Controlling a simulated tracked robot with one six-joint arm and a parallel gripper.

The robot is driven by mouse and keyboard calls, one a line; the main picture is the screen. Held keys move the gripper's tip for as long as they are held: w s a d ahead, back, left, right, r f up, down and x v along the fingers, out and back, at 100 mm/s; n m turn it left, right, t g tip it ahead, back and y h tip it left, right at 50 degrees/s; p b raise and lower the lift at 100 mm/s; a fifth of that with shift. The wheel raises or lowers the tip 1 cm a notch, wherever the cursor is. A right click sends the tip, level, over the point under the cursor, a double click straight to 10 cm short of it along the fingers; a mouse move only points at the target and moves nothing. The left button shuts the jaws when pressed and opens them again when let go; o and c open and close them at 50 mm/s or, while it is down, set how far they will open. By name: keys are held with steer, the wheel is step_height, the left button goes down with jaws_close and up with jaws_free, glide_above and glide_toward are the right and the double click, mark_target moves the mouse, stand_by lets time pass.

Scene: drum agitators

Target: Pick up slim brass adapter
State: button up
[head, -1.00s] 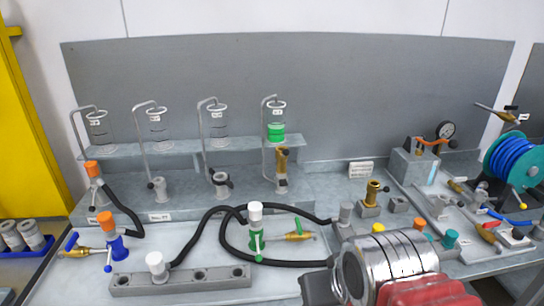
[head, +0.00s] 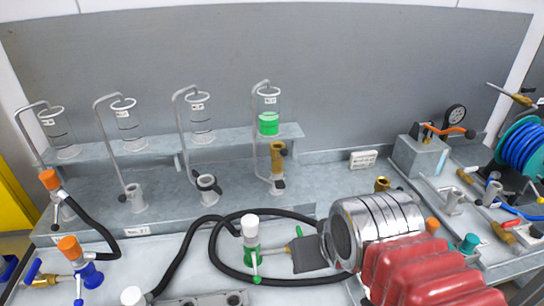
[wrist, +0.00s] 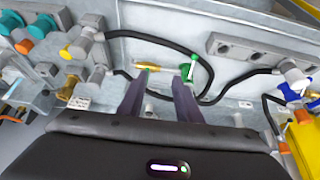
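Several brass pieces show, and I cannot tell for sure which is the slim brass adapter. An upright brass piece (head: 382,184) stands at the right, mostly hidden behind my arm. Another brass piece (head: 277,155) is upright on the stand under the green-filled cylinder. A brass fitting (wrist: 147,68) lies beside the green valve with a white cap (wrist: 190,68), just beyond my fingertips in the wrist view. My gripper (wrist: 157,88) is open, its two dark fingers apart with nothing held between them. In the head view one dark finger (head: 308,254) shows near that valve.
A black hose (head: 215,250) loops over the bench around the green valve (head: 251,255). A grey manifold block (head: 205,300) lies at the front. A shelf (head: 225,138) holds several glass cylinders. A gauge block (head: 418,155) and a blue hose reel (head: 522,147) stand at the right.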

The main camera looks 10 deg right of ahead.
steer(key=shift+w+d, duration=0.1)
steer(key=shift+o, duration=0.2)
steer(key=shift+o, duration=0.7)
steer(key=o, duration=0.3)
steer(key=shift+w+r, duration=0.4)
steer(key=shift+r, duration=0.1)
steer(key=shift+o, duration=0.6)
steer(key=w+r+g, duration=0.1)
steer(key=w+r, duration=0.6)
steer(key=w, duration=0.1)
steer(key=shift+d, duration=0.25)
steer(key=w+r+g, duration=0.1)
steer(key=w, duration=0.5)
steer(key=w+r+g, duration=0.1)
steer(key=w+r, duration=0.1)
steer(key=w, duration=0.5)
steer(key=w+r+g, duration=0.1)
steer(key=w, duration=0.6)
steer(key=shift+d+r, duration=0.15)
steer(key=shift+r, duration=0.15)
steer(key=w+f+g, duration=0.1)
steer(key=w+f, duration=0.3)
steer(key=w, duration=0.4)
steer(key=shift+w+g, duration=0.3)
